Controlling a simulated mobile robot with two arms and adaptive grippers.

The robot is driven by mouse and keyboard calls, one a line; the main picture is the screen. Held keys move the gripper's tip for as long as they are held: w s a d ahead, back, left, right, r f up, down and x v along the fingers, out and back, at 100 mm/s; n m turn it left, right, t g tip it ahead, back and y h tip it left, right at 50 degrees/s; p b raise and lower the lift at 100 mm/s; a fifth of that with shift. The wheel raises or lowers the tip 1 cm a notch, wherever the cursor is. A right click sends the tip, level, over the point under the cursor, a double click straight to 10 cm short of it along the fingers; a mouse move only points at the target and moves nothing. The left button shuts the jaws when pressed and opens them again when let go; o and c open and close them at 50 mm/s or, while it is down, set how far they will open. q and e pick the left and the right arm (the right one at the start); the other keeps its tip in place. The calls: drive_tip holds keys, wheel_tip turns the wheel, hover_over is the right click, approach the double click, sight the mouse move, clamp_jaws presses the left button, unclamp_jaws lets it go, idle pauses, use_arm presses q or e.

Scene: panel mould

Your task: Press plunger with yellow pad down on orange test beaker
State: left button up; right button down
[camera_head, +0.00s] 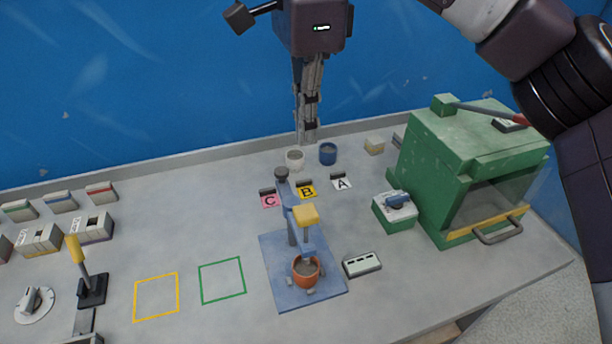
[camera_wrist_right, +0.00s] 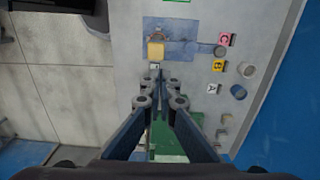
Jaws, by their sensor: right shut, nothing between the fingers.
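The plunger with the yellow pad (camera_head: 306,214) belongs to a blue press stand (camera_head: 270,262) on the grey table. The orange test beaker (camera_head: 306,283) stands upright on the stand's base, under the plunger. The plunger's lower end is at the beaker's mouth; I cannot tell how deep it sits. My right gripper (camera_head: 308,138) is shut and empty, pointing down above the table, apart from the press. The right wrist view shows its fingertips (camera_wrist_right: 155,74) together, with the yellow pad (camera_wrist_right: 155,51) beyond them. My left gripper is not in view.
A green oven-like box (camera_head: 430,170) with a lever stands at the right. Outlined squares (camera_head: 222,280) are empty.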

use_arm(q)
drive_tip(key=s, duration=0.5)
use_arm(e)
drive_tip(key=p, duration=0.2)
hover_over(306, 210)
wheel_tip(306, 210, down, 7)
drive_tip(key=shift+s+f, duration=0.1)
drive_tip(key=shift+s, duration=0.05)
wheel_tip(306, 210, down, 5)
drive_tip(key=shift+f+p, duration=0.15)
drive_tip(key=shift+p, duration=0.85)
drive_tip(key=shift+f, duration=0.5)
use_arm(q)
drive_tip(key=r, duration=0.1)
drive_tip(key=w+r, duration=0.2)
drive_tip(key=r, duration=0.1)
use_arm(e)
drive_tip(key=shift+f, duration=0.1)
